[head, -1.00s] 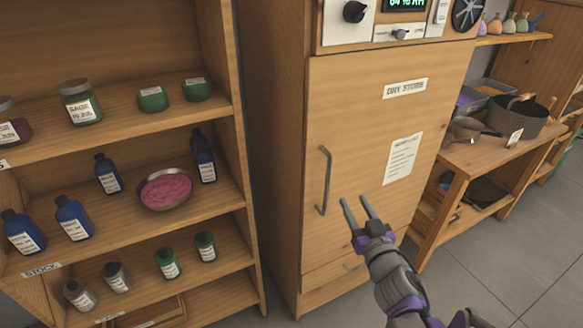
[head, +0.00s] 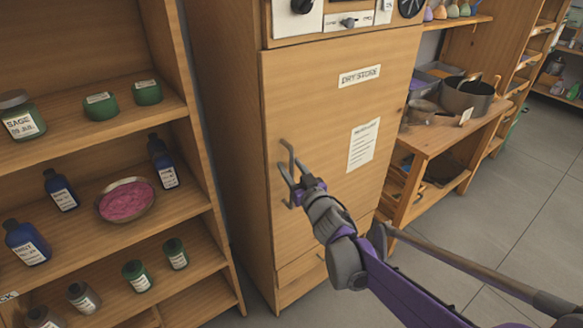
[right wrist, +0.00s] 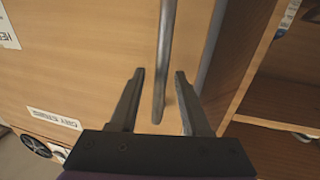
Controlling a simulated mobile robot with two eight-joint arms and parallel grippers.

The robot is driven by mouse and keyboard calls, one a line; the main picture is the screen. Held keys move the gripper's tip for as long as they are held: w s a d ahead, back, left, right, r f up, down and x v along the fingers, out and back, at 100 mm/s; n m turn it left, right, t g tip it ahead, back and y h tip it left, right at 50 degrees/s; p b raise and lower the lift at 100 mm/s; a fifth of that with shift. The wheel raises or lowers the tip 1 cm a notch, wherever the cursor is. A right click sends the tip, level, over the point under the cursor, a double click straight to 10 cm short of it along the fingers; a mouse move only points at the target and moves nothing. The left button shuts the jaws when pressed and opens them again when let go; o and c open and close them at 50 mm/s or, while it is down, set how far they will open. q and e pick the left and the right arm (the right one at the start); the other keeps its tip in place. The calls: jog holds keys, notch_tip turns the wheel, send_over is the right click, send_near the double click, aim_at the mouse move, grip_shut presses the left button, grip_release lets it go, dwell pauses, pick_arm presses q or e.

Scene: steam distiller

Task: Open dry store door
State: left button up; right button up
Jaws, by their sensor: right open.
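The dry store door (head: 310,120) is a tall wooden cabinet door with a "DRY STORE" label (head: 359,76), and it is shut. Its grey vertical bar handle (right wrist: 166,50) is on the door's left side. My right gripper (head: 288,165) is at the handle, partly covering it in the head view. In the right wrist view my right gripper (right wrist: 159,72) is open, with the handle's bar between its two fingers. Gaps show on both sides of the bar, so the fingers do not look closed on it. My left gripper is not in view.
An open shelf (head: 80,190) with bottles, jars and a bowl of pink stuff (head: 126,200) stands left of the cabinet. A control panel is above the door. A wooden bench (head: 440,137) with pots stands to the right. The floor (head: 500,220) in front is clear.

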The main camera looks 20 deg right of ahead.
jog(key=shift+c, duration=0.4)
grip_shut()
dwell(1.1)
